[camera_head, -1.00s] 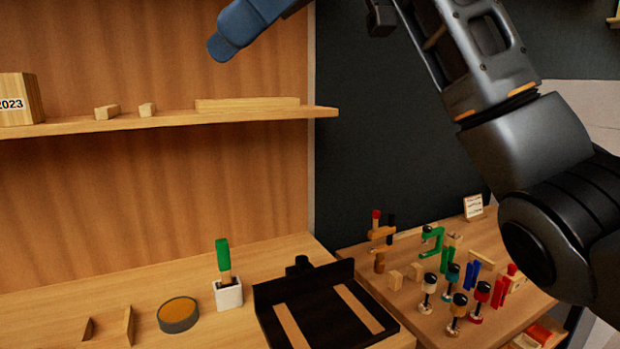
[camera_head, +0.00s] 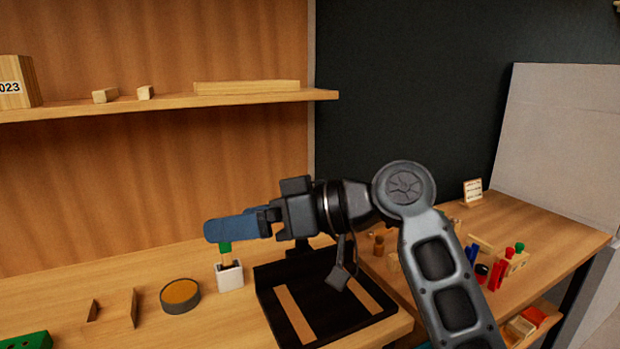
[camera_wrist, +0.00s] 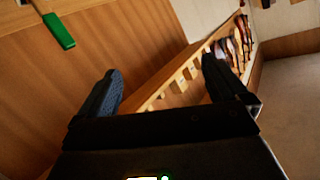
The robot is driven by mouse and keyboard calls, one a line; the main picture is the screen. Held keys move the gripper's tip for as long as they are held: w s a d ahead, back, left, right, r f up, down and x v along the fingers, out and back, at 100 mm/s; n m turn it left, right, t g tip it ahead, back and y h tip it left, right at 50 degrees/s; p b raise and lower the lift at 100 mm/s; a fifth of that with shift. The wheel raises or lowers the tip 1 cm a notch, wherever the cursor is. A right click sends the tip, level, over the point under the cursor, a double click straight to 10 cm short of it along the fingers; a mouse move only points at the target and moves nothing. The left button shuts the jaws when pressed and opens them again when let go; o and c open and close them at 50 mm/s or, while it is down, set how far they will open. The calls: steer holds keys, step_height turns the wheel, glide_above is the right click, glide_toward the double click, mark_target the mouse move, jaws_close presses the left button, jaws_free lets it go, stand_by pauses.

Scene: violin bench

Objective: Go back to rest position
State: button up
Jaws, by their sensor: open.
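My gripper (camera_head: 238,227) is in the middle of the head view, pointing left, in front of the white cup with the green-handled tool in it. In the wrist view its two fingers (camera_wrist: 160,82) are spread apart with nothing between them. The green-handled tool (camera_head: 226,256) stands in the white cup (camera_head: 229,277), its top partly hidden by my gripper. In the wrist view a green handle (camera_wrist: 60,31) shows at the upper left, away from the fingers.
A black tray (camera_head: 345,320) with wooden strips sits below my arm. A round tin (camera_head: 180,296) and a wooden holder (camera_head: 112,312) are to the left. A shelf (camera_head: 180,104) runs above. A side table (camera_head: 565,232) with several clamps and tools is at right, partly hidden by my arm.

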steer(key=s+d+f+m+t+h, duration=0.1)
steer(key=s+d+f+m+t, duration=0.2)
steer(key=f, duration=0.6)
steer(key=s+d+f+m+t+h, duration=0.2)
steer(key=d+f+m+t, duration=0.3)
steer(key=f, duration=0.4)
steer(key=s+d+f+m+t+h, duration=0.3)
steer(key=s+d+f+m+h, duration=0.2)
steer(key=s+d+f, duration=0.4)
steer(key=s+d+f+m+h, duration=0.1)
steer(key=s+d+h, duration=0.25)
steer(key=s, duration=0.45)
steer(key=s+d+m+h, duration=0.15)
steer(key=s+d, duration=0.25)
steer(key=s, duration=0.4)
steer(key=s+d+r+n+h, duration=0.1)
steer(key=s+d+r, duration=0.1)
steer(key=s+r, duration=0.2)
steer(key=s+d+r+n+t+h, duration=0.1)
steer(key=s+d+r, duration=0.2)
steer(key=s, duration=0.5)
steer(key=shift+s+d+r+n+t, duration=0.25)
steer(key=shift+r+n+t, duration=0.1)
steer(key=shift+r, duration=0.1)
